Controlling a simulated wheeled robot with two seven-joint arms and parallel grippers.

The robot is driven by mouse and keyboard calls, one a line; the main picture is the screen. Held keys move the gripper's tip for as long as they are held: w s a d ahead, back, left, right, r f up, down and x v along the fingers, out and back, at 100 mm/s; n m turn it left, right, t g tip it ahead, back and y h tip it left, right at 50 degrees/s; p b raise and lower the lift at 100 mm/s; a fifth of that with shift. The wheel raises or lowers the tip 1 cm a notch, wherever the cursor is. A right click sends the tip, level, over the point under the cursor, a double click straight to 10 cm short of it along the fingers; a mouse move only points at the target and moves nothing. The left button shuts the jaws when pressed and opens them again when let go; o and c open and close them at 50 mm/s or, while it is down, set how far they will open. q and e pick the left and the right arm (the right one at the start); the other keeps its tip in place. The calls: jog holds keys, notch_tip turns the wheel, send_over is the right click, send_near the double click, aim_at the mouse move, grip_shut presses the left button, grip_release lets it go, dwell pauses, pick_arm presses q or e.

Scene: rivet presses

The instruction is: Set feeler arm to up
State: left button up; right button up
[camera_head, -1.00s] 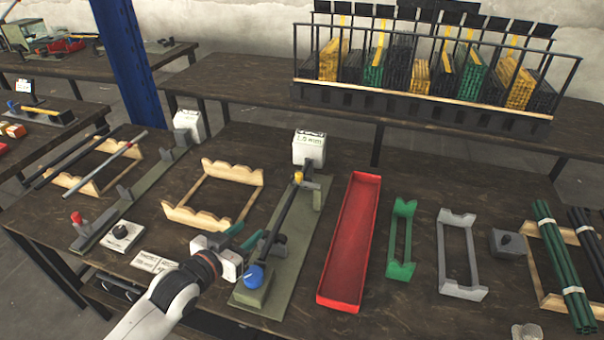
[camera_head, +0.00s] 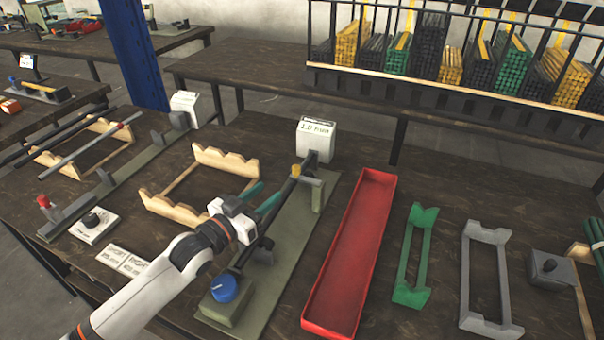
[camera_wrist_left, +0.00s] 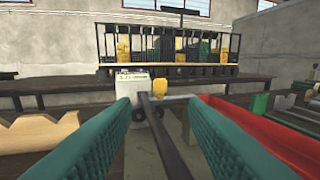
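The gauge fixture is an olive base plate (camera_head: 290,245) with a dark rod (camera_head: 272,222) along it. A grey arm (camera_head: 309,181) with a yellow tip (camera_head: 296,170), apparently the feeler arm, reaches sideways from a post near the rod's far end. It looks level, with the tip at the rod; contact is unclear. In the left wrist view the yellow tip (camera_wrist_left: 174,85) is ahead, just right of the rod. My left gripper (camera_head: 264,200) is open, its green fingers on either side of the rod, short of the yellow tip. My right gripper is out of view.
A white display box (camera_head: 316,138) stands behind the fixture. A blue knob (camera_head: 222,289) sits on its near end. A red tray (camera_head: 350,255) lies close on the right, and a wooden cradle (camera_head: 160,204) on the left. A second fixture (camera_head: 120,183) stands farther left.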

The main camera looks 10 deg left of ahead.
aim_at(293, 171)
pick_arm(q)
jog(key=x, duration=1.2)
jog(key=shift+s, duration=0.1)
jog(key=shift+c, duration=0.6)
grip_shut()
